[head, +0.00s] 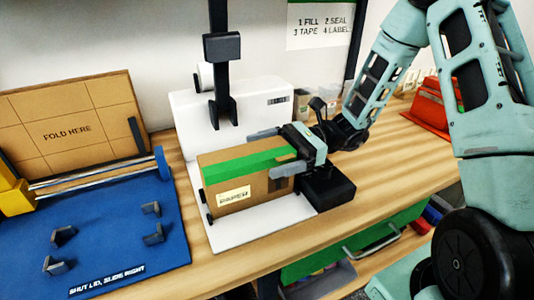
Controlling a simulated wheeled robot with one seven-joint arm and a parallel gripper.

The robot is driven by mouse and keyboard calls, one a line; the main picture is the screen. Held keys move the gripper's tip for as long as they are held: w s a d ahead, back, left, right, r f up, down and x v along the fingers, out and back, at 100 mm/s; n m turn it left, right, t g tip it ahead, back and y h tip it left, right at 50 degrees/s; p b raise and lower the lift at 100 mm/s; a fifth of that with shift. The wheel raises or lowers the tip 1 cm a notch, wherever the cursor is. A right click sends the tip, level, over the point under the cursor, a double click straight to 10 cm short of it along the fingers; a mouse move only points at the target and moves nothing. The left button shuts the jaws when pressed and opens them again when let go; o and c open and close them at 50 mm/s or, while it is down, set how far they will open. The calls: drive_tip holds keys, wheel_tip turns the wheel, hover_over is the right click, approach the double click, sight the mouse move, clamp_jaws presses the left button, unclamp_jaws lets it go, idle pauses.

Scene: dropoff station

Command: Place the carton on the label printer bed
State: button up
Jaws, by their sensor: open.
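The carton (223,187) is a brown box with green tape along its top and a paper label on its front. It sits on the white bed (262,232) of the label printer (182,114), in front of the printer's white body. My gripper (275,152) comes in from the right at the carton's right end. Its jaws are open, one finger behind the carton's top edge and one in front of its right end. Whether the fingers touch the carton cannot be told.
A blue fixture (115,235) with small black clips and a rail lies left of the printer. A cardboard panel marked "FOLD HERE" (60,110) leans behind it. A black post (219,80) rises above the printer. A red bin (425,105) stands farther back.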

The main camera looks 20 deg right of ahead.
drive_tip(key=d, duration=1.1)
drive_tip(key=shift+d+b, duration=0.1)
drive_tip(key=shift+b, duration=0.3)
